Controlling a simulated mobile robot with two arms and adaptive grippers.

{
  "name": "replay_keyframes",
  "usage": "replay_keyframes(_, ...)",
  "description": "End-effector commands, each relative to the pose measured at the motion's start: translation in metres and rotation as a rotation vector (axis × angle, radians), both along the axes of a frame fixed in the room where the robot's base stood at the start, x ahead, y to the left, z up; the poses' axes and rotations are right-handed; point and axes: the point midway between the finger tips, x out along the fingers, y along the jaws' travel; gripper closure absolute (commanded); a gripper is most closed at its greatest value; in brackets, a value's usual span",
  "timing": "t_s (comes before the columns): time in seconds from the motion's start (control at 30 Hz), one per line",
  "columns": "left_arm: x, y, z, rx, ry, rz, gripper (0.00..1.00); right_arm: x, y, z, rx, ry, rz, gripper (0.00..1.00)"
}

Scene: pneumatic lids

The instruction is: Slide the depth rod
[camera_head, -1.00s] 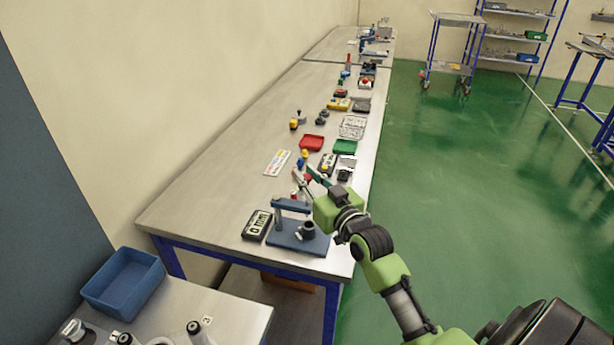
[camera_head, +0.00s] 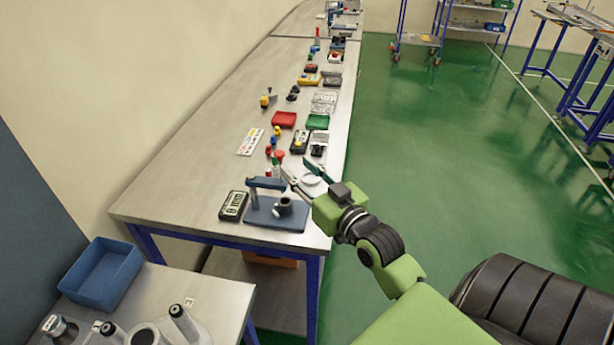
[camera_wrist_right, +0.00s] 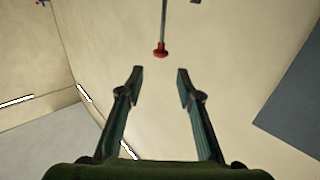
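A thin rod with a red knob (camera_wrist_right: 161,50) shows in the right wrist view, just beyond the fingertips and between their lines. The knob is not touched. My right gripper (camera_wrist_right: 155,74) is open and empty, its two dark green fingers apart. In the head view my right gripper (camera_head: 299,168) is over the bench, above and right of a blue stand (camera_head: 290,239) with an upright post, an arm and a dark grey cup (camera_head: 285,207). A small red-topped piece (camera_head: 279,154) shows left of the fingers; I cannot tell whether it is the same knob. My left gripper is not in view.
A dark display unit (camera_head: 233,206) lies left of the stand. Farther along the bench (camera_head: 175,190) are a red tray (camera_head: 284,120), a green tray (camera_head: 318,122) and several small parts. A blue bin (camera_head: 102,272) stands on the nearer table. Green floor is open on the right.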

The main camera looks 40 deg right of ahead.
Motion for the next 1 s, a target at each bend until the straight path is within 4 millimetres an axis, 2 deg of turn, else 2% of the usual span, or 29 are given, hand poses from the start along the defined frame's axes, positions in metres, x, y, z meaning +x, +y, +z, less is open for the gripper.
replay_keyframes(0.1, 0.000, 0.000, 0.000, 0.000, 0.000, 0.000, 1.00, -0.016, 0.001, -0.001, 0.000, 0.003, 0.000, 0.67)
replay_keyframes(0.3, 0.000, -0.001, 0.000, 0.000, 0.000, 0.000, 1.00, -0.027, 0.002, 0.000, 0.000, -0.001, 0.000, 0.67)
replay_keyframes(0.87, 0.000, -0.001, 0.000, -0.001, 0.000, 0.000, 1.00, -0.028, 0.002, 0.000, 0.000, -0.001, 0.000, 0.67)
replay_keyframes(1.0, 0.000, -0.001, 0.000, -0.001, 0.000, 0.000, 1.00, -0.029, 0.012, -0.013, 0.002, 0.048, 0.015, 0.67)
